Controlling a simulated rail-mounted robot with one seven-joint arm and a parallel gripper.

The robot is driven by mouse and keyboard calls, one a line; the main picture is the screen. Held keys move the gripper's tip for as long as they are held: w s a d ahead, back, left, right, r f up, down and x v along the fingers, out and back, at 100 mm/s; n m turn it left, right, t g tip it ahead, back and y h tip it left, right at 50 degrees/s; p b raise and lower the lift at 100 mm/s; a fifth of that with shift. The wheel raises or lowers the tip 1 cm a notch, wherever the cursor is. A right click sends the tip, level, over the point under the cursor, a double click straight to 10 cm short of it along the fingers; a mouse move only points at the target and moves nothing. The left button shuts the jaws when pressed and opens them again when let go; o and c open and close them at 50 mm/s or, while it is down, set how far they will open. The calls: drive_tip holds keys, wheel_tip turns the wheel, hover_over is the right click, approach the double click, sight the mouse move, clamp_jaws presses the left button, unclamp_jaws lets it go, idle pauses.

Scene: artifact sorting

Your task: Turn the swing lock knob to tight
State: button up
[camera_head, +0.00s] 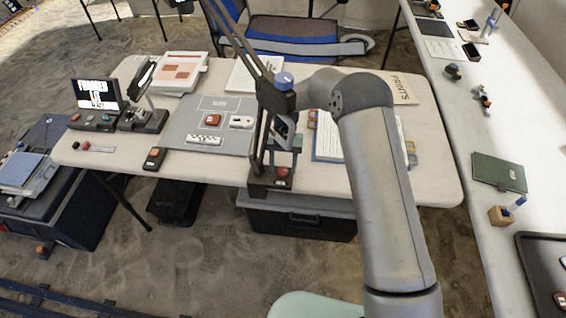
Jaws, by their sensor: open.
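A blue knob (284,79) sits on top of the dark joint of a black boom stand (259,135), near the middle of the head view. Any tight or loose marking on it is too small to read. My arm reaches up from the lower right and bends left, its wrist close to the right side of the knob. My gripper (285,143) hangs below the joint beside the stand's post, partly hidden by it. It is open with nothing visible in it, and it appears apart from the knob.
The stand's base (260,184) carries a red button. The white table (226,171) also holds a grey mat (178,130), a small screen (97,95) and papers. A blue chair (300,32) stands behind. A side table (452,118) with small items runs along the right.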

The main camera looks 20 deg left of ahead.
drive_tip(key=c, duration=1)
drive_tip(key=shift+m+b, duration=0.3)
drive_tip(key=m+y+b, duration=0.1)
drive_tip(key=m+b, duration=0.1)
drive_tip(key=shift+d+f+m, duration=0.1)
drive_tip(key=shift+d+m, duration=0.05)
drive_tip(key=shift+m, duration=0.25)
drive_tip(key=m+y+b, duration=0.1)
drive_tip(key=m, duration=0.1)
drive_tip(key=m+y+b, duration=0.1)
drive_tip(key=m, duration=0.2)
drive_tip(key=shift+d+t, duration=0.2)
drive_tip(key=shift+t, duration=0.2)
drive_tip(key=m, duration=0.2)
drive_tip(key=m+t+y+b, duration=0.1)
drive_tip(key=m, duration=0.2)
drive_tip(key=shift+s+d, duration=0.15)
drive_tip(key=shift+s, duration=0.05)
drive_tip(key=shift+s+r+m+t+y, duration=0.1)
drive_tip(key=shift+m+t+y, duration=0.3)
drive_tip(key=shift+m, duration=0.7)
drive_tip(key=shift+s+r+m+t+y, duration=0.1)
drive_tip(key=shift+m+t, duration=0.5)
drive_tip(key=shift+m, duration=0.5)
